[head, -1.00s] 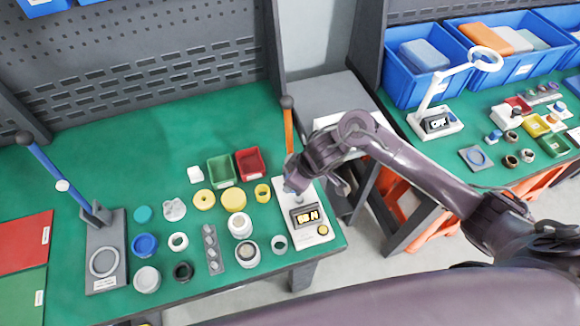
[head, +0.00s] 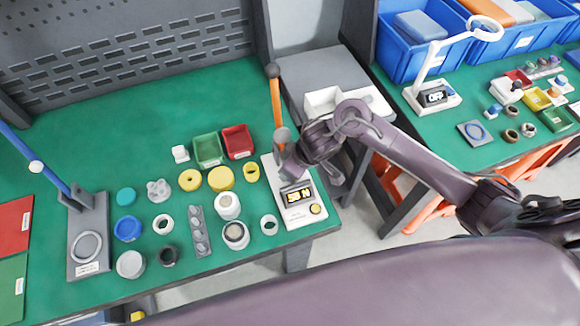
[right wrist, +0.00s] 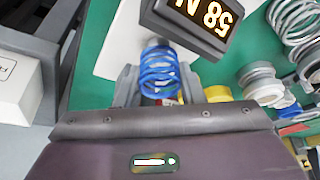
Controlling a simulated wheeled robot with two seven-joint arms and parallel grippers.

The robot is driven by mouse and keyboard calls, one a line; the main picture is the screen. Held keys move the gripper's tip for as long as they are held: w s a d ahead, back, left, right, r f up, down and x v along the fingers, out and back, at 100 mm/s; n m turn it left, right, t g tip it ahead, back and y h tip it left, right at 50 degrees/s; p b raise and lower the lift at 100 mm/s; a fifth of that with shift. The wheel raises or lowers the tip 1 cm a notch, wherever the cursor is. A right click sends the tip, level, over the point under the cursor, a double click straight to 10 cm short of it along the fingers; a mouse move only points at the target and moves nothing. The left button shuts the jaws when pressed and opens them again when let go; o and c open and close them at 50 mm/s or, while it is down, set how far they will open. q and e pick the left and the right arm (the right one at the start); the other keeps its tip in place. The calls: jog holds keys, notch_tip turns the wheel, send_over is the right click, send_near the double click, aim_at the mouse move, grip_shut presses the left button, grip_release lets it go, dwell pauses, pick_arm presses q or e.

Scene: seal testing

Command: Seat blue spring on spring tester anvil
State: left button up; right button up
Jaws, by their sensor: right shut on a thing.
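The spring tester has a white base (head: 306,213), an orange lever (head: 276,104) and a dark display (head: 297,196) reading 58 N. My right gripper (head: 287,163) is at the tester's back end, beside the lever's grey lower part (head: 282,138). In the right wrist view the blue spring (right wrist: 160,68) stands between the fingers of my right gripper (right wrist: 158,88), which is shut on it. The display (right wrist: 200,22) is close to the spring. The anvil is hidden, and I cannot tell whether the spring touches it. My left gripper is out of view.
Left of the tester are a green bin (head: 207,150), a red bin (head: 237,141), yellow rings and several small parts. A grey press with a blue lever (head: 36,158) stands at far left. A second bench with blue bins (head: 407,58) is at right.

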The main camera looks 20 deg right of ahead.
dwell(0.5)
jog(key=shift+f, duration=0.8)
dwell(0.6)
jog(key=o, duration=1.1)
jog(key=shift+c, duration=0.2)
notch_tip(320, 180, up, 9)
jog(key=p, duration=1)
jog(key=shift+s, duration=0.1)
